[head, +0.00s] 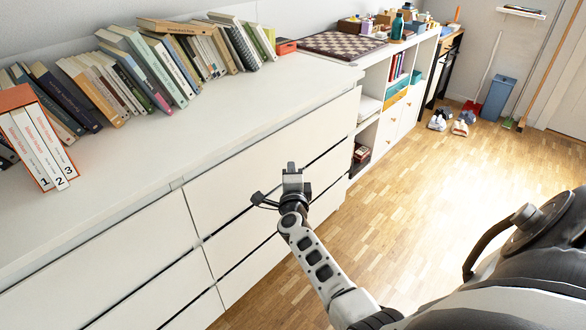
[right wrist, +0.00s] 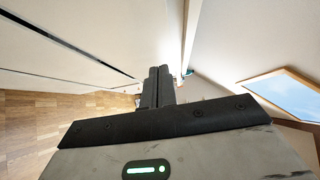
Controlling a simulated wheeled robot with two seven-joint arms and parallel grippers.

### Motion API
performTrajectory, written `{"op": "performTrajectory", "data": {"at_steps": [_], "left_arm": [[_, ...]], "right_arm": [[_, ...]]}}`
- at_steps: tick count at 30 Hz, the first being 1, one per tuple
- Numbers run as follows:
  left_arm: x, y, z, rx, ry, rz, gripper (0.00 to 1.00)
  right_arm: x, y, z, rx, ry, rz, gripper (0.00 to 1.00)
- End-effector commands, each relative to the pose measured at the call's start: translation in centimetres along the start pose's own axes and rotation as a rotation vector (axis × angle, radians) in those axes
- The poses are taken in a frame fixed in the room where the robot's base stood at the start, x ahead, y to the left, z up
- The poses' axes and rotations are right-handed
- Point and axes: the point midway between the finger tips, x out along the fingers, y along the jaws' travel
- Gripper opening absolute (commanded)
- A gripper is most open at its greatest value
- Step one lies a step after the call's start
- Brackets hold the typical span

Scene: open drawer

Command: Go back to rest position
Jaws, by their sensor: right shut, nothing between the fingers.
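My right gripper (head: 292,172) is raised in front of the long white dresser (head: 245,120), near its right part. It appears clear of the drawer fronts, with nothing held. In the right wrist view its two dark fingers (right wrist: 158,86) are pressed together with no object between them. My right arm runs from the lower right of the head view up to this gripper. The drawer fronts (head: 250,180) that show look shut, with narrow dark gaps between them. My left gripper is not in view.
Rows of books (head: 150,65) and white-and-orange numbered binders (head: 38,145) stand on the dresser top. A chessboard (head: 342,45) lies further right, by a shelf unit (head: 398,100). Shoes (head: 460,125) and a blue bin (head: 498,98) are at the back. The wooden floor (head: 400,195) right of the dresser is clear.

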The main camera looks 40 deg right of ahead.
Motion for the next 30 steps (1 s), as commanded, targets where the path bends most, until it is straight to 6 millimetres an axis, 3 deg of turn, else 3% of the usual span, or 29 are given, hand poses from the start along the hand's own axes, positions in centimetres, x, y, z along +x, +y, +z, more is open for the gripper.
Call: {"op": "performTrajectory", "data": {"at_steps": [3, 12, 14, 16, 20, 24, 27, 30], "left_arm": [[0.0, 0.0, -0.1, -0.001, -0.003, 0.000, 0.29], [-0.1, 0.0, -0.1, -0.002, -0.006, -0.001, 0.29], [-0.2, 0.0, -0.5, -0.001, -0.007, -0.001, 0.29], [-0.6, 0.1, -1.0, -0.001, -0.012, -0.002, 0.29], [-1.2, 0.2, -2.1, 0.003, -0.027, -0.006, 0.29], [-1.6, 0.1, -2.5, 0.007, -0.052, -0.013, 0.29], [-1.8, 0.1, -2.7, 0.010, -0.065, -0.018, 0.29], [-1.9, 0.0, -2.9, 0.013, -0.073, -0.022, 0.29]], "right_arm": [[-1.0, 0.0, -0.1, 0.000, 0.001, 0.000, 0.00], [-1.6, -0.1, 0.1, -0.018, -0.012, -0.002, 0.00], [-2.3, -0.6, 0.5, -0.077, -0.055, -0.012, 0.00], [-4.3, -1.4, 1.7, -0.209, -0.158, -0.032, 0.00], [-11.7, -2.3, 5.4, -0.598, -0.461, -0.082, 0.00], [-21.7, -2.2, 8.0, -1.007, -0.775, -0.137, 0.00], [-28.1, -2.3, 8.2, -1.238, -0.949, -0.170, 0.00], [-32.8, -2.7, 7.7, -1.408, -1.069, -0.197, 0.00]]}}
